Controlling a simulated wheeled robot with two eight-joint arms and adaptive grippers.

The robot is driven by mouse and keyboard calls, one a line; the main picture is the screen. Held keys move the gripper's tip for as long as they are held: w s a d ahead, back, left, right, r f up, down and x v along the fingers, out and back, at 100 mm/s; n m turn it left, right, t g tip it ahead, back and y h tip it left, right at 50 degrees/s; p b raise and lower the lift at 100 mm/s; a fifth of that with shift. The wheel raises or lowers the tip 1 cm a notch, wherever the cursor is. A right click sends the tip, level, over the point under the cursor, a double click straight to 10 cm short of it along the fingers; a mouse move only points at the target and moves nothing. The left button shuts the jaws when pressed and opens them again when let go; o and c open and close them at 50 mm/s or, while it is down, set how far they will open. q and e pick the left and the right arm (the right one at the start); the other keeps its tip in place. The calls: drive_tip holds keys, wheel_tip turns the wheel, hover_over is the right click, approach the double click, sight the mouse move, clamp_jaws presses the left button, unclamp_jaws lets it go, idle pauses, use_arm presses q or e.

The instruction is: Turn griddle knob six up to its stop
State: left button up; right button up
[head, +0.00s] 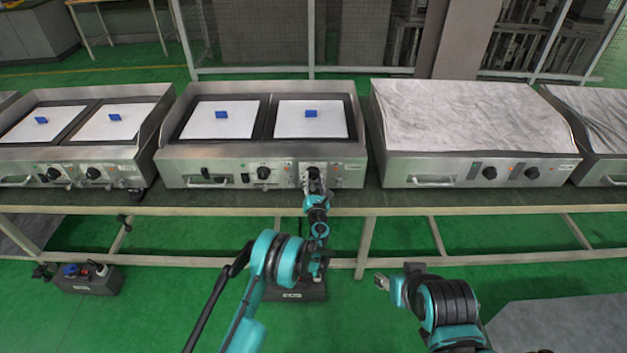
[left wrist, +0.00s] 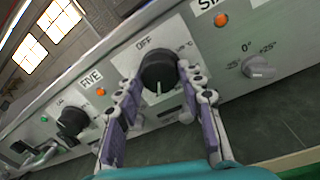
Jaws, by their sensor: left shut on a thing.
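The held griddle knob (left wrist: 158,70) is black and round. It sits on a dial plate with "OFF" at its top, and its pale pointer line faces down in the left wrist view. A partly cut-off label starting "SI" (left wrist: 208,4) is at its upper right. My left gripper (left wrist: 155,88) is shut on this knob, one finger on each side. In the head view my left gripper (head: 314,184) is at the right knob (head: 314,171) of the middle griddle (head: 203,171). My right gripper (head: 398,280) is low in front of the bench, away from the griddles.
A neighbouring black knob (left wrist: 73,121) beside the label "FIVE" (left wrist: 91,78) is left of my fingers. A small grey knob (left wrist: 258,67) is to the right. Blue blocks (head: 222,114) lie on the griddle plates. The bench edge (head: 180,210) runs below the griddles.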

idle(0.5)
use_arm(q)
drive_tip(key=o, duration=1.2)
drive_tip(key=shift+c, duration=0.2)
drive_tip(key=s, duration=0.7)
drive_tip(key=shift+s+d+f, duration=0.2)
drive_tip(key=shift+s+d, duration=0.1)
